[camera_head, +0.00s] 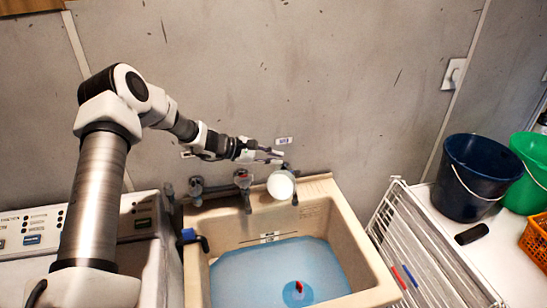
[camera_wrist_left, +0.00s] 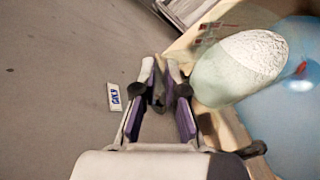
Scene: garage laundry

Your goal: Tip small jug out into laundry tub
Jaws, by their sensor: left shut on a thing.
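My left gripper (camera_head: 268,154) is over the back edge of the laundry tub (camera_head: 352,235), near the wall. It is shut on the small jug (camera_head: 281,186), seemingly by its handle, a thin dark piece between the fingers in the left wrist view (camera_wrist_left: 160,88). The jug is pale, with a round white end facing the head camera. In the left wrist view the jug (camera_wrist_left: 212,80) is right of the fingers, with a rough white round surface. I cannot tell its exact tilt. The beige tub holds blue water (camera_head: 255,270). My right gripper is not in view.
Taps (camera_head: 243,180) stand along the tub's back edge beside the jug. A red object (camera_head: 299,287) shows in the water. A washing machine (camera_head: 140,205) is left. A white wire rack (camera_head: 400,225), dark blue bucket (camera_head: 470,175) and green bucket (camera_head: 530,165) are right.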

